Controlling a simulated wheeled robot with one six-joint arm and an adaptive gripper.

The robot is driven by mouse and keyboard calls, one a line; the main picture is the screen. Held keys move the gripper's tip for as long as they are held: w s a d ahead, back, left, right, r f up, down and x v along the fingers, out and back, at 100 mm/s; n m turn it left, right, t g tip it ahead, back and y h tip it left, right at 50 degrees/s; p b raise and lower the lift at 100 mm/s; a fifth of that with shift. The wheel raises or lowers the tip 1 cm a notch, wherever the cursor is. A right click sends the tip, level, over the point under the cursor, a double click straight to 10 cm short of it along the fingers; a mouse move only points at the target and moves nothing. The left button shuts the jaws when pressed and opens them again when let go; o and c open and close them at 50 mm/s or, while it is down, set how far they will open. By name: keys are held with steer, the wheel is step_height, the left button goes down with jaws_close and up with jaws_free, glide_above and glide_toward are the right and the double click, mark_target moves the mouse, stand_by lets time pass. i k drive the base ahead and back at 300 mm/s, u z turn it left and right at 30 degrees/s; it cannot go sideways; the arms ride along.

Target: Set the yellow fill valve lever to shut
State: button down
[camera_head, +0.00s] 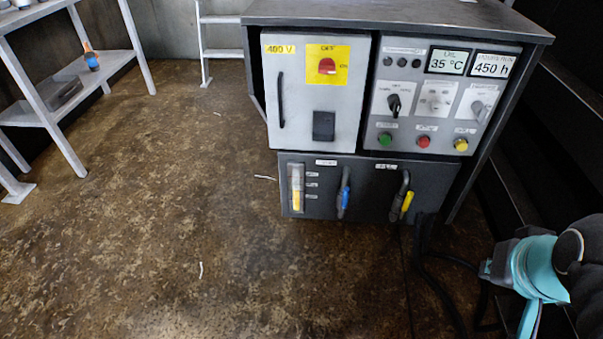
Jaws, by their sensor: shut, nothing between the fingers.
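The yellow fill valve lever (407,203) is on the right of the dark lower panel of the machine. Its grey upper part bends up to the panel, and its yellow grip hangs down, tilted slightly to the lower left. Its label is too small to read. My gripper (487,268) is at the lower right, shut and empty. It is apart from the lever, to the right of it and lower in the picture. Its fingertips are small and hard to make out.
A blue-gripped lever (344,201) hangs left of the yellow one, beside a sight gauge (296,187). Above are a 400 V cabinet (318,95) and a control panel (440,95) with buttons. Black cables (440,285) run down on the right. The floor at left is mostly clear.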

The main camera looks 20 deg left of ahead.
mark_target(405, 202)
steer(key=u, duration=1.2)
steer(key=k, duration=0.65)
steer(key=z, duration=1.25)
